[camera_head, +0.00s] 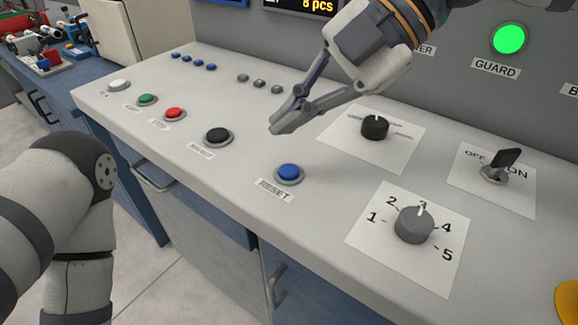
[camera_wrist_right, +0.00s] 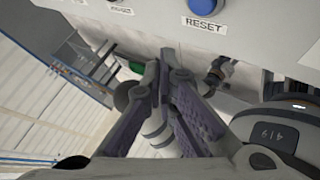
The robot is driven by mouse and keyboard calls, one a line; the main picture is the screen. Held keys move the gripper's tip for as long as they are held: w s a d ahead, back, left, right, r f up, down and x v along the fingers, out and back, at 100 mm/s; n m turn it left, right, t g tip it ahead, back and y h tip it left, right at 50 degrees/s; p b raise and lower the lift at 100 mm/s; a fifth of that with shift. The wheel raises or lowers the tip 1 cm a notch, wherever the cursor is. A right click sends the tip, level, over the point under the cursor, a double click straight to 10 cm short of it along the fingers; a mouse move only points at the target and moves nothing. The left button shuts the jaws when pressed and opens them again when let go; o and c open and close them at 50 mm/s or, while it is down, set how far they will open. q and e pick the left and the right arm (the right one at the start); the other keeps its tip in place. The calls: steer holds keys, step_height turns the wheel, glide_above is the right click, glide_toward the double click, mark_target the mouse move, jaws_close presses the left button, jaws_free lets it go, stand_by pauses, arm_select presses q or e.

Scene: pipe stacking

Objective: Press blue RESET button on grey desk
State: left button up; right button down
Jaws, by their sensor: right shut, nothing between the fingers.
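The blue RESET button (camera_head: 289,173) sits in a grey ring on the grey desk (camera_head: 240,215), with a RESET label in front of it. It also shows at the top of the right wrist view (camera_wrist_right: 202,6), partly cut off. My right gripper (camera_head: 278,126) comes in from the upper right in the head view. It is shut and empty, its fingertips above the desk, up and slightly left of the blue button in the picture and apart from it. My left arm (camera_head: 75,210) shows at the left edge; its gripper is out of view.
Black (camera_head: 217,136), red (camera_head: 174,113), green (camera_head: 148,99) and white (camera_head: 119,86) buttons run leftward. A black knob (camera_head: 375,127), a grey numbered knob (camera_head: 414,225) and an OFF/ON key switch (camera_head: 497,168) stand to the right. A green GUARD light (camera_head: 509,39) glows on the back panel.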

glide_above(291, 174)
step_height(291, 174, down, 4)
steer(key=shift+f+b, duration=0.1)
steer(key=shift+b, duration=0.3)
arm_select(q)
steer(key=shift+s+f+g, duration=0.3)
steer(key=shift+s+f, duration=0.45)
steer(key=shift+f, duration=0.05)
arm_select(e)
steer(key=shift+f, duration=0.6)
steer(key=shift+f, duration=0.4)
arm_select(q)
steer(key=shift+s+f, duration=0.15)
arm_select(e)
steer(key=shift+f, duration=0.4)
stand_by(0.4)
arm_select(q)
steer(key=shift+w+r, duration=0.35)
arm_select(e)
steer(key=shift+r, duration=0.8)
steer(key=shift+r, duration=0.1)
